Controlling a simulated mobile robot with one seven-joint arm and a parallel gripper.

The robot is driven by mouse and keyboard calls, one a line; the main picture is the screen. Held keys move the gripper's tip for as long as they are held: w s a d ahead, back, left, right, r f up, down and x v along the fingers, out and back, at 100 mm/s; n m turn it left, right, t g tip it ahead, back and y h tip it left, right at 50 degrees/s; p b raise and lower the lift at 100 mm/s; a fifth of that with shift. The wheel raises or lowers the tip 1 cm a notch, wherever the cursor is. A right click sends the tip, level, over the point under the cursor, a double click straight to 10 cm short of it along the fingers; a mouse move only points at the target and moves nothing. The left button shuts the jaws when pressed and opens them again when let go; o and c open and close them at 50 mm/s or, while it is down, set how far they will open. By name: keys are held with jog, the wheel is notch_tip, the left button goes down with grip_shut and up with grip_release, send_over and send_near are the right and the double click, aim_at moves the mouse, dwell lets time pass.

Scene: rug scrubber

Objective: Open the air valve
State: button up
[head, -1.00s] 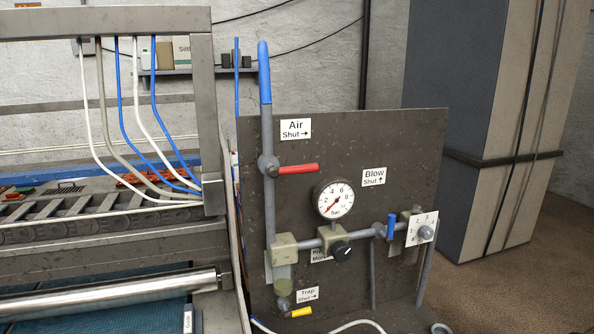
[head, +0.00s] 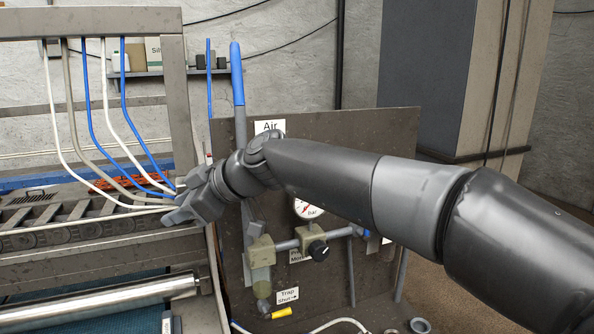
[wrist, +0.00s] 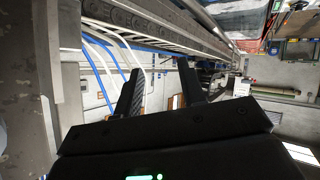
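The red air valve handle is hidden behind my arm in the head view; a second earlier it pointed right, along the arrow for shut. Part of the "Air" label (head: 269,126) shows above my arm on the grey panel (head: 350,130). The upright air pipe (head: 238,125), with a blue hose on top, rises to the label's left. My gripper (head: 188,202) is in front of the panel's left edge, left of the pipe, beside the machine frame. In the wrist view my gripper (wrist: 158,68) has its two fingers apart, with nothing between them.
The pressure gauge (head: 308,208) is partly covered by my arm. Below are the black knob (head: 318,251) and yellow trap handle (head: 282,313). White and blue hoses (head: 100,120) and the machine's metal post (head: 180,90) stand close left of my gripper.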

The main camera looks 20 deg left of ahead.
notch_tip(320, 180, up, 18)
jog(key=w+a+n+g+y, duration=0.1)
jog(key=w+n+g+y, duration=0.2)
jog(key=n+g+y, duration=0.25)
jog(key=w+d+f+n+h, duration=0.25)
jog(key=w+d+f, duration=0.45)
jog(key=d, duration=0.4)
jog(key=w+d+f+n+h, duration=0.1)
jog(key=w+d+f+n, duration=0.35)
jog(key=w+d, duration=0.5)
jog(key=shift+m, duration=0.35)
jog(key=x, duration=1)
jog(key=shift+s+d+f, duration=0.2)
jog(key=shift+s+f, duration=0.1)
jog(key=shift+f, duration=0.1)
grip_shut()
